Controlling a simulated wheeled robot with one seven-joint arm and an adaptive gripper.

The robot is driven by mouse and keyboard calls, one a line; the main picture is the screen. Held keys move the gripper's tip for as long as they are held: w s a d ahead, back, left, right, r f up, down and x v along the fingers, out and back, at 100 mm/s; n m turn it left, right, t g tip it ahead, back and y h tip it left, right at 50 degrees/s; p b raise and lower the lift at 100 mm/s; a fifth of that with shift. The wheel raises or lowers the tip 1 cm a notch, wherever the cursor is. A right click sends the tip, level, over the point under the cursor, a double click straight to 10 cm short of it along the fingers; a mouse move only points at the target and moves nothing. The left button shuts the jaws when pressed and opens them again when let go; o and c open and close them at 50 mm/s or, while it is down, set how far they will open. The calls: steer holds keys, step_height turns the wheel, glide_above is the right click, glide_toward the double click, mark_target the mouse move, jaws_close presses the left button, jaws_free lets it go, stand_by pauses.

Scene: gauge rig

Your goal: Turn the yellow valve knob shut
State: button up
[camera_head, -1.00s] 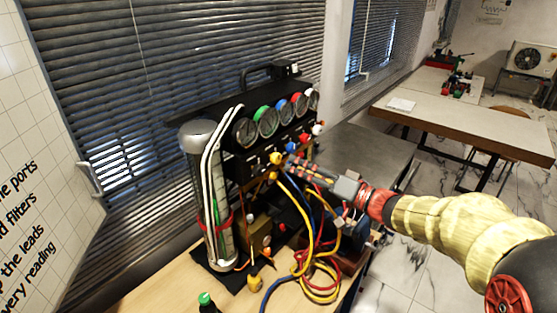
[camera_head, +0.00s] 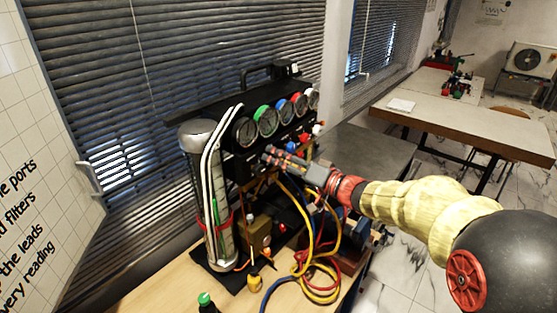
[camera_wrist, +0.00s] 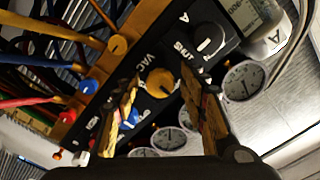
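The yellow valve knob (camera_wrist: 160,83) sits on the dark front panel beside a "VAC" label in the wrist view. A white line is marked on it. My gripper (camera_wrist: 161,77) is open, with one finger on each side of the knob in that view. Dark gaps show between the fingers and the knob, and I see no contact. How deep the fingertips reach is unclear. In the head view my gripper (camera_head: 268,154) is in front of the manifold panel and hides the yellow knob.
A black knob (camera_wrist: 208,39) near "SHUT" lettering is close to one finger. Yellow, blue and red hoses (camera_head: 312,262) hang below my gripper. Round gauges (camera_head: 267,120) line the panel above. A green-capped bottle (camera_head: 205,301) stands in front.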

steer(key=shift+c, duration=1.2)
steer(key=c, duration=0.8)
jaws_close()
